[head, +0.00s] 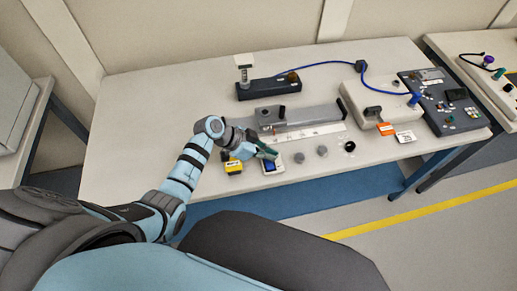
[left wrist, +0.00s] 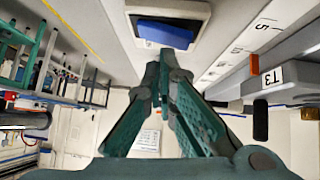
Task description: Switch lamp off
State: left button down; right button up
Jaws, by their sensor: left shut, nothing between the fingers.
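No plainly recognisable lamp or lamp switch stands out in either view. My left gripper (head: 268,153) is shut and empty over the front of the table, just above a small white device with a blue screen (head: 271,166). In the left wrist view the green fingers (left wrist: 163,68) come together just below the device's blue screen (left wrist: 164,33). I cannot tell whether they touch it. A dark panel with small buttons and parts (head: 443,101) lies at the table's right end. My right gripper is not in view.
A yellow block (head: 233,167) is close to the gripper. Behind are a grey rail unit (head: 318,112) and a dark long box (head: 257,89). Small round pieces (head: 299,157) stand to the right. A pale box (head: 365,101) has a blue cable (head: 325,63). The table's front left is clear.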

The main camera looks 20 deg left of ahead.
aim_at(268, 164)
pick_arm(q)
jog(key=r+p, duration=0.2)
jog(key=r, duration=0.1)
jog(key=r+p, duration=0.1)
jog(key=shift+s+d+r+p, duration=0.1)
jog(key=shift+s+r+p, duration=0.15)
jog(key=shift+s+p, duration=0.05)
jog(key=s+a+r, duration=0.5)
jog(key=shift+r, duration=0.35)
